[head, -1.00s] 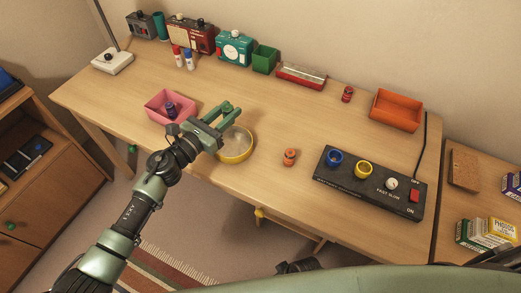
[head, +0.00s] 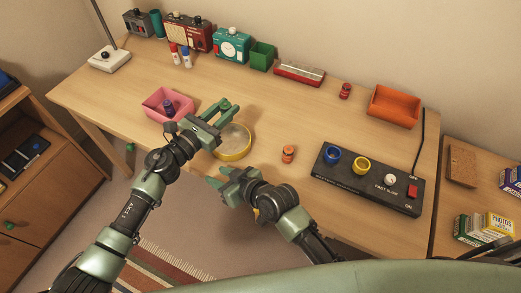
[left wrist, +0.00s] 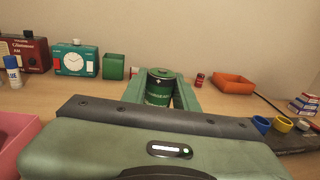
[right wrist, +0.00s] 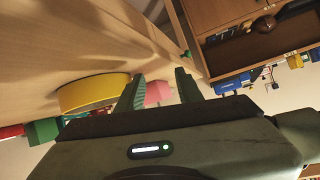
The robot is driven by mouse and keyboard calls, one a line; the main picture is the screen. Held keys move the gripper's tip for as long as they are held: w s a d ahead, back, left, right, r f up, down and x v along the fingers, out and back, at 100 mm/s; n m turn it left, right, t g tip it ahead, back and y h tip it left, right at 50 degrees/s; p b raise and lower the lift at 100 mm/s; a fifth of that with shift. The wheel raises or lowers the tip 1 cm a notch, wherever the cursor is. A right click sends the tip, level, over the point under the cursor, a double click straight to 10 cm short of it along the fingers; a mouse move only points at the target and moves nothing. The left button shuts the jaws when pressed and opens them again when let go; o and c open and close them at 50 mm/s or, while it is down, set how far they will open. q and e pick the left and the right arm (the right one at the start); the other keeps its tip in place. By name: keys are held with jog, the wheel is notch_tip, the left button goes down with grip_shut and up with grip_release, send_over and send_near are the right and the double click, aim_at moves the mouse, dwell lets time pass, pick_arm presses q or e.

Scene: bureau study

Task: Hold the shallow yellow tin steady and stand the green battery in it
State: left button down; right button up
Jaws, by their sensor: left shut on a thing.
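The green battery (left wrist: 158,92) is upright between the fingers of my left gripper (left wrist: 160,97), which is shut on it. In the head view the battery (head: 225,104) shows just above the far left edge of the shallow yellow tin (head: 246,150). The tin sits on the desk, and my left gripper hides part of its left side. My right gripper (head: 216,178) is open and empty, in front of the tin near the desk's front edge. In the right wrist view the tin (right wrist: 92,95) is left of the open fingers (right wrist: 160,90), apart from them.
A pink bin (head: 155,102) with a dark blue battery (head: 169,107) stands left of my left gripper. An orange battery (head: 288,153) and a black control box (head: 335,179) are to the right. A red battery (head: 345,91) and orange tray (head: 395,106) stand farther back.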

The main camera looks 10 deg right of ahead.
aim_at(244, 130)
jog(key=w+d+r+m+t+h, duration=0.1)
jog(key=d, duration=0.3)
jog(key=w+d+r+m+t+h, duration=0.1)
jog(key=w+d+h, duration=0.1)
jog(key=d, duration=0.2)
jog(key=w+d+r+m+t+h, duration=0.1)
jog(key=d+t+h, duration=0.1)
jog(key=d, duration=0.2)
jog(key=shift+w+d, duration=0.1)
jog(key=shift+w, duration=0.15)
jog(key=shift+w+d+m, duration=0.15)
jog(key=shift+w+m, duration=0.1)
jog(key=shift+m, duration=0.05)
jog(key=x, duration=1.1)
jog(key=shift+w+f, duration=0.1)
jog(key=shift+w, duration=0.15)
grip_shut()
pick_arm(q)
jog(key=shift+s, duration=0.1)
pick_arm(e)
jog(key=shift+s, duration=0.1)
pick_arm(q)
jog(key=shift+f, duration=0.1)
